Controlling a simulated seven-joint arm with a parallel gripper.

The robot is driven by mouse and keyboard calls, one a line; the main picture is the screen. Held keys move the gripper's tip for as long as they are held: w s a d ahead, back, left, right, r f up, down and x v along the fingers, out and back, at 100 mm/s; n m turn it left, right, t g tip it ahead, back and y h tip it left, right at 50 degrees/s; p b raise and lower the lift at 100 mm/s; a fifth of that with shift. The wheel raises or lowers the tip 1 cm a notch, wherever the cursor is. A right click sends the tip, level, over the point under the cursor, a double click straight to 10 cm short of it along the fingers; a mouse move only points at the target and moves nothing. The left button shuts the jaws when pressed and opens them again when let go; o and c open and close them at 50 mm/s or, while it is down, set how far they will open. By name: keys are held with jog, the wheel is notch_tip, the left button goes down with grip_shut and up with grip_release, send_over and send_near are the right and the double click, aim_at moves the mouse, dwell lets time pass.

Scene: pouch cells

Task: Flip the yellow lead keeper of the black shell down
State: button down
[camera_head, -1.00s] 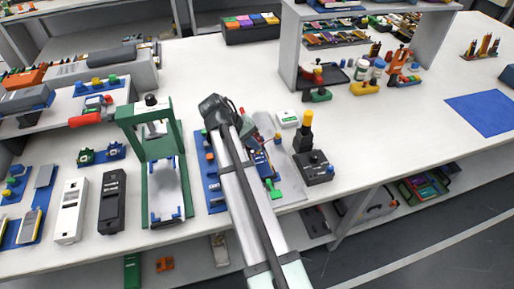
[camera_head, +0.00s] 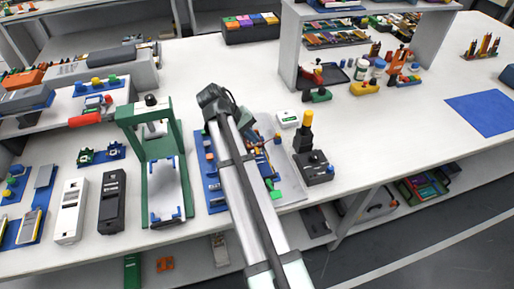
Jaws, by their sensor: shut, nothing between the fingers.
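My arm reaches in from the bottom and bends at a dark joint over the middle of the bench. My gripper (camera_head: 256,139) is small, partly hidden beside the arm link, and shut with nothing in it. It is over a work area with blue fixtures (camera_head: 212,180) and a grey plate (camera_head: 291,190). A long black body (camera_head: 112,203) lies to the left, apart from my gripper; I cannot tell whether it is the task's black shell. I cannot make out a yellow lead keeper; my arm covers part of the work area.
A green press-like frame (camera_head: 152,122) stands left of my arm. A black box with a yellow-topped post (camera_head: 314,168) stands close on the right. A white long body (camera_head: 70,211) lies at left, and a grey shelf (camera_head: 290,60) stands behind. The right bench is mostly clear.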

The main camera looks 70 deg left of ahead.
dwell(0.3)
jog(key=shift+a+r, duration=0.8)
jog(key=shift+r, duration=0.2)
jog(key=shift+a+r, duration=0.75)
jog(key=shift+r, duration=0.2)
